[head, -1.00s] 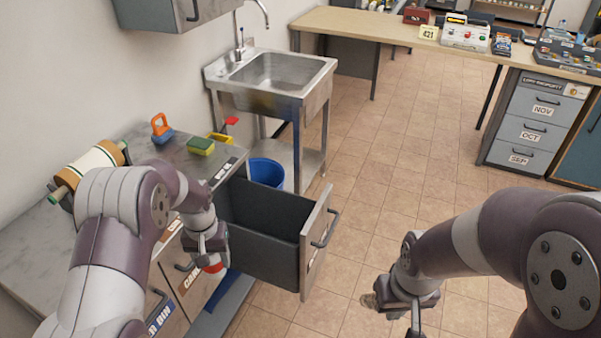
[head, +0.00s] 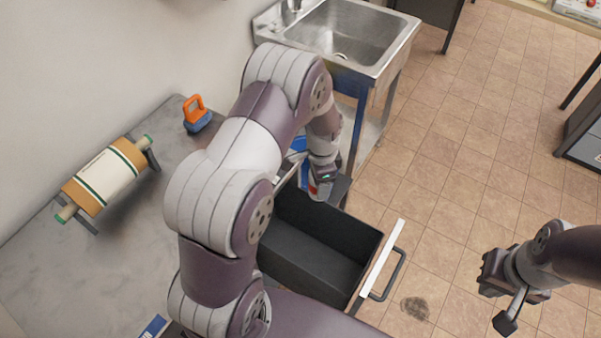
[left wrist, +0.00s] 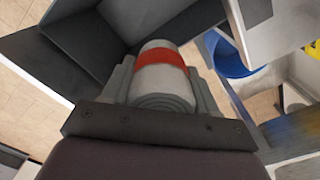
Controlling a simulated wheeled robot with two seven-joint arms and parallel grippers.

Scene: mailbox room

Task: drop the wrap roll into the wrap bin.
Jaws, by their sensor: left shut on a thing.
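A whitish-grey wrap roll with a red band (left wrist: 158,75) is held between the fingers of my left gripper (left wrist: 160,90). In the left wrist view, dark bin walls (left wrist: 85,45) lie beyond and left of the roll. My right gripper (head: 500,290) is over the floor at right, its fingers unclear.
A brown paper roll (head: 106,178) on a holder and an orange-handled blue tool (head: 196,115) stand on the grey counter (head: 130,255). A steel sink (head: 350,35) stands behind the bin. A blue bucket (left wrist: 228,58) shows beside the bin.

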